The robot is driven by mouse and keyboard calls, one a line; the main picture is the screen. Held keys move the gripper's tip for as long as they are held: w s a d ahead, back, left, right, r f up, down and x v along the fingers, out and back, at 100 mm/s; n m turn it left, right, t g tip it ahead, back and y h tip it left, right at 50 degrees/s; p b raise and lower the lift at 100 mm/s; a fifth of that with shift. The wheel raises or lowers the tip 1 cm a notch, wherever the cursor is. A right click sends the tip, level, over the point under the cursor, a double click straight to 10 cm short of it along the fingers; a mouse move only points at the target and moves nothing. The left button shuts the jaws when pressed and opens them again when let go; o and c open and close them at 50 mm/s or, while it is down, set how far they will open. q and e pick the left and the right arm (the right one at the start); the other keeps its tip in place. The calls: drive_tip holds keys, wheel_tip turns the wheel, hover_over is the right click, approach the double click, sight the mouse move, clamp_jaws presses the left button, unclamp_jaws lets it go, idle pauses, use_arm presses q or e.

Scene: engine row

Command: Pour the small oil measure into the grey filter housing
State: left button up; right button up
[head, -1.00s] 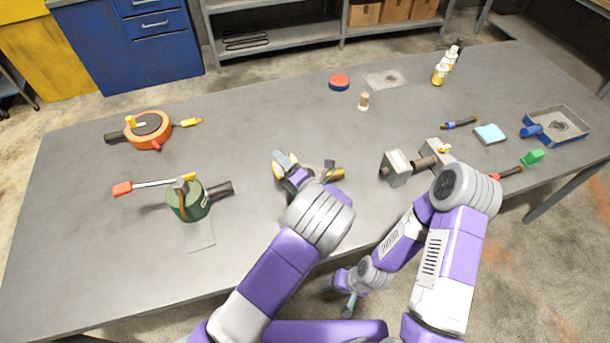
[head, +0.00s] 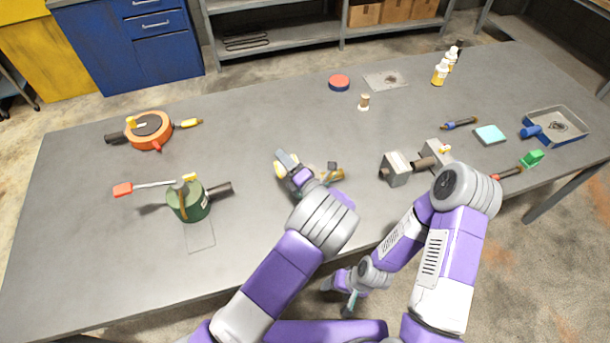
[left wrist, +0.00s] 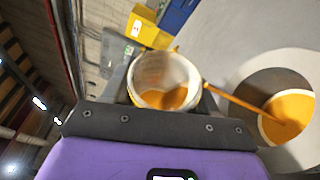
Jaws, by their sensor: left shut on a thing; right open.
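My left gripper (head: 287,166) is shut on the small oil measure, a pale translucent cup that shows clearly in the left wrist view (left wrist: 163,72). The measure is tilted and holds amber oil. A thin stream of oil (left wrist: 235,98) runs from its rim into the round opening of the grey filter housing (left wrist: 240,62). Amber oil (left wrist: 292,112) lies inside the housing. In the head view my left gripper and wrist hide most of the housing. My right gripper (head: 350,302) is open and empty, low in front of the table edge.
A grey metal block (head: 396,170) is to the right. White bottles (head: 440,73) stand at the back right. The table's middle left is clear.

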use_arm(q)
drive_tip(key=shift+w+d+r+m+p, duration=0.1)
drive_tip(key=shift+d+r+m+p, duration=0.2)
drive_tip(key=shift+m, duration=0.2)
idle(0.5)
drive_tip(key=shift+w+d+r+m+t+y+p, duration=0.2)
drive_tip(key=shift+m+t+p, duration=0.25)
drive_tip(key=shift+m, duration=0.45)
drive_tip(key=shift+s+d+r+m+t+y+p, duration=0.1)
drive_tip(key=shift+d+r+m+t+p, duration=0.25)
drive_tip(key=shift+m, duration=0.55)
idle(1.4)
drive_tip(key=shift+w+d+r+m+t+h+p, duration=0.15)
drive_tip(key=shift+m+t, duration=0.25)
drive_tip(key=shift+m, duration=0.45)
drive_tip(key=shift+d+r+m+t+h+p, duration=0.15)
drive_tip(key=shift+m+t, duration=0.25)
drive_tip(key=shift+m, duration=0.5)
drive_tip(key=shift+w+d+m+t+h+p, duration=0.15)
drive_tip(key=shift+d+m+t, duration=0.2)
drive_tip(key=shift+m, duration=0.5)
idle(1.2)
